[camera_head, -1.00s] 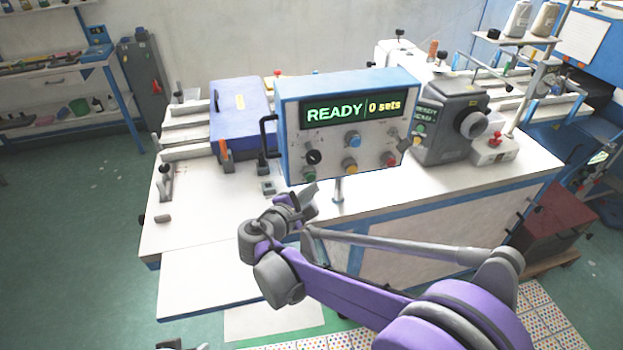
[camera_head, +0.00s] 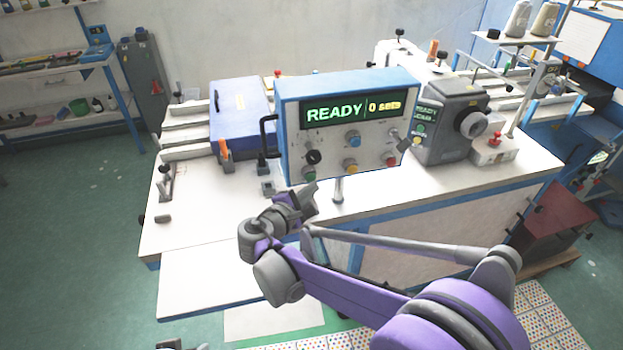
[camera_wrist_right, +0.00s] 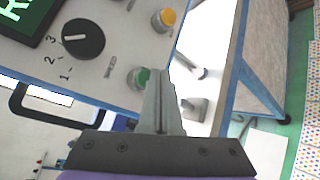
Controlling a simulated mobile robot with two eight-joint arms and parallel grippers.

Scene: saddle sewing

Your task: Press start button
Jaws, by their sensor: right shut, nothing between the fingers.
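The control box (camera_head: 345,140) has a blue frame, a pale front panel and a lit display (camera_head: 352,109) reading READY and 0 sets. A green button (camera_head: 308,174) sits at the panel's lower left, below a black dial (camera_head: 313,157). In the right wrist view the green button (camera_wrist_right: 138,78) is just left of my fingertips. My right gripper (camera_head: 310,188) is shut and empty, its tips just below the green button in the head view; in the right wrist view the shut fingers (camera_wrist_right: 163,85) partly overlap the button's edge. Whether they touch it, I cannot tell.
A yellow button (camera_head: 350,166) and a red button (camera_head: 388,159) share the panel's lower row, with a blue knob (camera_head: 352,139) above. A grey machine head (camera_head: 450,120) stands right of the box. The white tabletop (camera_head: 200,220) is mostly clear at front left.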

